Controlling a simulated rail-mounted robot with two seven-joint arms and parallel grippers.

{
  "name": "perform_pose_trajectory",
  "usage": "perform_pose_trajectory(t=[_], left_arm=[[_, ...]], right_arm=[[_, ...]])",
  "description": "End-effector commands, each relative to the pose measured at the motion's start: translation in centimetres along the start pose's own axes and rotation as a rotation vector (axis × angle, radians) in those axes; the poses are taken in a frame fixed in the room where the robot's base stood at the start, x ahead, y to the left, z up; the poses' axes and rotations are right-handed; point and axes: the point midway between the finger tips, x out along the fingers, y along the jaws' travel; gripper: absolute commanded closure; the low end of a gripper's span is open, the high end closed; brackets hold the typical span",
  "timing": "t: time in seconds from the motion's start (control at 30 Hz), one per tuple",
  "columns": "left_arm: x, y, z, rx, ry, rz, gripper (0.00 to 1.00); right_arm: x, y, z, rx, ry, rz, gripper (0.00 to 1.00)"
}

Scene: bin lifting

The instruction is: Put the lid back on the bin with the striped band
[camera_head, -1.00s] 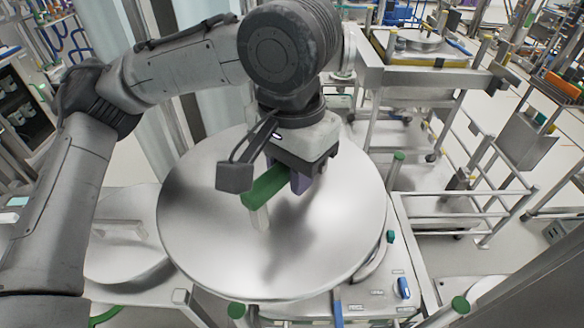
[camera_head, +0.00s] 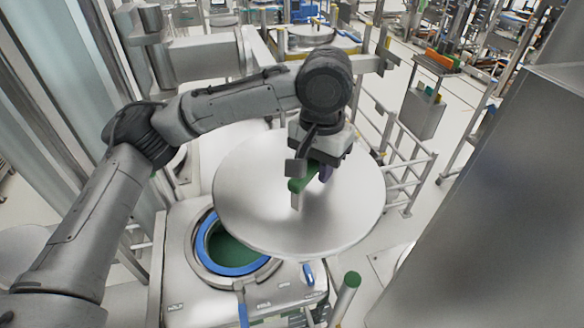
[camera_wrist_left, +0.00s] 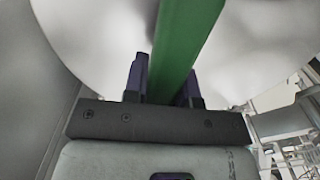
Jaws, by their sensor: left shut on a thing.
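My left gripper (camera_head: 310,176) is shut on the green handle bar of a large round metal lid (camera_head: 260,200). The lid hangs in the air, slightly tilted. The left wrist view shows the green bar (camera_wrist_left: 184,45) between the dark fingers of the left gripper (camera_wrist_left: 165,78). An open round mouth with a blue ring and green inside (camera_head: 236,250) lies below and left of the lid. The lid overlaps its right part in the picture. I cannot make out a striped band on its housing (camera_head: 190,290). My right gripper is out of view.
A tall grey panel (camera_head: 480,200) fills the right side. Metal rails (camera_head: 408,172) stand right of the lid. Another station with a round lid (camera_head: 310,36) is at the back.

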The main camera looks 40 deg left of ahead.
Motion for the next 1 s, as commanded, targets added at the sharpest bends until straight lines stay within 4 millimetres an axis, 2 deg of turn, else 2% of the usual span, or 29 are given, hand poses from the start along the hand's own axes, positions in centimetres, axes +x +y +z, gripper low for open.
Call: perform_pose_trajectory(t=[0.03, 0.2, 0.5, 0.77, 1.0], left_arm=[[1.5, -0.7, -1.2, -0.021, -0.003, 0.004, 1.00], [6.3, -3.2, -4.5, -0.082, -0.003, 0.003, 1.00], [15.3, -8.9, -8.1, -0.183, -0.001, 0.002, 1.00], [23.2, -14.6, -9.1, -0.259, 0.000, 0.001, 1.00], [30.2, -20.1, -8.2, -0.312, 0.001, 0.000, 1.00]], right_arm=[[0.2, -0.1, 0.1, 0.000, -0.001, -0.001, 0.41], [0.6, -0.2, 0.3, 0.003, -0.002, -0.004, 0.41], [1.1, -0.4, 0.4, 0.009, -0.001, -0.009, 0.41], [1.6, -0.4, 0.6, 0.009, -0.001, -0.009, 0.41], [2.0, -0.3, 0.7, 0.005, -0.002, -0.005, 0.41]])
